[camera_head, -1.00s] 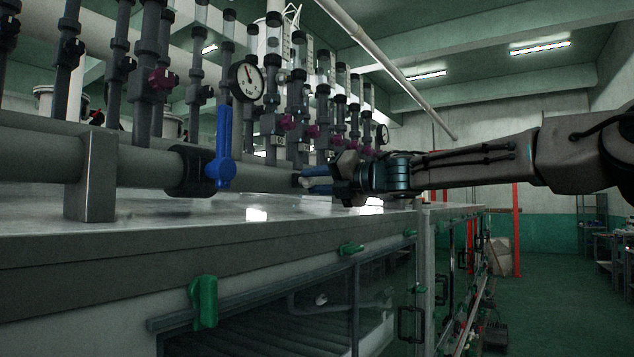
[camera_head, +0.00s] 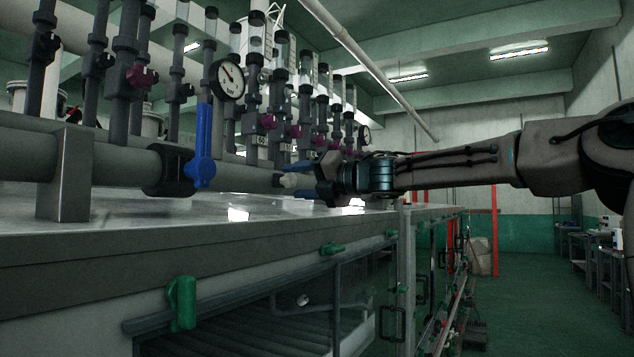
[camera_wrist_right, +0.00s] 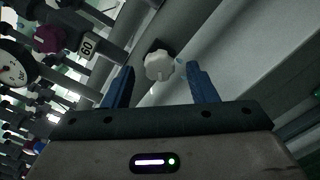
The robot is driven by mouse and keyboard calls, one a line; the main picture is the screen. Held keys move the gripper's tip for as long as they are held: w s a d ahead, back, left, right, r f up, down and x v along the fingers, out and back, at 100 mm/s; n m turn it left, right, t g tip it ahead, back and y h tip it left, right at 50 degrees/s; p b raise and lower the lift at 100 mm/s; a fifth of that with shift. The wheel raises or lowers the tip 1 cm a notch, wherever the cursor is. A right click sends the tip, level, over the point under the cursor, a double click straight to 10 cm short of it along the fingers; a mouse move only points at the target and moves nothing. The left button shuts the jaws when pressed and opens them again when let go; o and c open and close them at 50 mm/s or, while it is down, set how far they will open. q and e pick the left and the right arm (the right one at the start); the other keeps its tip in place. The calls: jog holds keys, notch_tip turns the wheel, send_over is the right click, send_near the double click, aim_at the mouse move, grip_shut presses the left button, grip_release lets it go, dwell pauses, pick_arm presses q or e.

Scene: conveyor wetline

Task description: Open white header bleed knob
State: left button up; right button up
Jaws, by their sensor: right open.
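The white bleed knob (camera_wrist_right: 159,65) sits at the end of the grey header pipe. In the right wrist view it shows between and just beyond the two blue fingertips of my right gripper (camera_wrist_right: 160,84). The fingers are apart and do not visibly touch it. In the head view the white knob (camera_head: 290,181) is partly hidden beside the blue fingers of my right gripper (camera_head: 296,178), which reaches in from the right. My left gripper is not in view.
A blue lever valve (camera_head: 203,150) is on the header (camera_head: 110,160) to the left. A round pressure gauge (camera_head: 229,78), vertical tubes and maroon knobs (camera_head: 268,121) stand behind. The metal bench top (camera_head: 150,222) lies below, with green latches (camera_head: 181,303) along its front. The aisle to the right is clear.

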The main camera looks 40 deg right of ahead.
pick_arm(q)
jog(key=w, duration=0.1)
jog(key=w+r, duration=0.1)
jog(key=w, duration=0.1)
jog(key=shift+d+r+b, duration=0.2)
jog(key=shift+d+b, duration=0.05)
jog(key=shift+b, duration=0.15)
pick_arm(e)
jog(key=v, duration=1)
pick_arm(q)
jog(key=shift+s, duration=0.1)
pick_arm(e)
jog(key=shift+d, duration=0.1)
